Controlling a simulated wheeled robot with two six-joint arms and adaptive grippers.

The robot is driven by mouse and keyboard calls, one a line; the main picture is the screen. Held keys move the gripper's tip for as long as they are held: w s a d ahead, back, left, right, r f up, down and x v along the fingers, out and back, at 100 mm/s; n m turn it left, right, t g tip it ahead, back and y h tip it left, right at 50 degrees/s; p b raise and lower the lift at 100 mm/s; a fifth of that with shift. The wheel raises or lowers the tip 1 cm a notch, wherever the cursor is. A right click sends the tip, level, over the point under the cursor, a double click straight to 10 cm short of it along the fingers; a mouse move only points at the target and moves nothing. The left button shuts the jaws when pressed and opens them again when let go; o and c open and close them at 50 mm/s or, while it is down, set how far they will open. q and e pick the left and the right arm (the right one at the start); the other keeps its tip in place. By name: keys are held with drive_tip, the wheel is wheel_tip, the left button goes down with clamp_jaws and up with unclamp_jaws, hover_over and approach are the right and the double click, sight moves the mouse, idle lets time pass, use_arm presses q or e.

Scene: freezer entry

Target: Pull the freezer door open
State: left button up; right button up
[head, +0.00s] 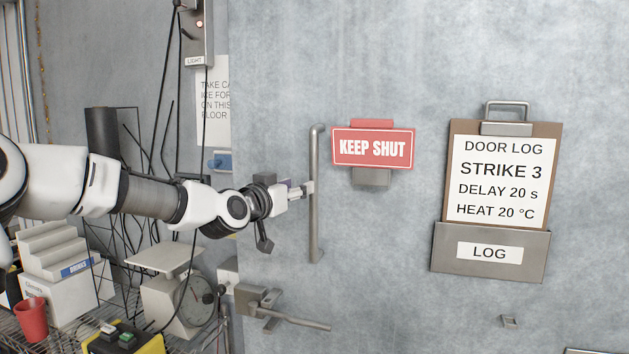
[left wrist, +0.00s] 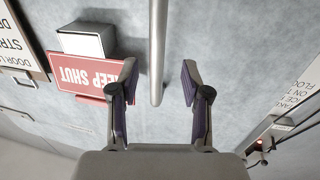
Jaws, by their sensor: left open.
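The grey metal freezer door (head: 400,85) fills the right of the head view and appears closed. Its vertical bar handle (head: 316,225) stands left of the red sign; the bar also shows in the left wrist view (left wrist: 157,50). My left gripper (head: 304,189) is at the bar's middle height. In the left wrist view the left gripper (left wrist: 158,85) is open, with the bar between its two fingers and a gap on each side. A latch lever (head: 295,320) sits low on the door's left edge. My right gripper is not in view.
A red KEEP SHUT sign (head: 373,148) hangs right of the bar. A clipboard (head: 455,150) in a LOG holder (head: 490,252) is further right. At left are a scale (head: 180,290), a red cup (head: 32,319), hanging cables and a switch box (head: 196,40).

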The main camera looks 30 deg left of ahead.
sight(312, 179)
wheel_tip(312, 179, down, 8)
drive_tip(key=b, duration=0.7)
use_arm(q)
drive_tip(key=w+p, duration=0.2)
drive_tip(key=w, duration=0.1)
drive_tip(key=w+p, duration=0.1)
drive_tip(key=shift+w+d+r, duration=0.1)
drive_tip(key=shift+w+r, duration=0.05)
drive_tip(key=shift+r, duration=0.15)
drive_tip(key=w, duration=0.1)
drive_tip(key=w+f+p, duration=0.1)
drive_tip(key=w, duration=0.1)
drive_tip(key=shift+w+p, duration=0.3)
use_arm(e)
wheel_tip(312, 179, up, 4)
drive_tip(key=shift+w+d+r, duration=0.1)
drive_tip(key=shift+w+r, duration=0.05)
use_arm(q)
drive_tip(key=shift+s+r, duration=0.1)
clamp_jaws()
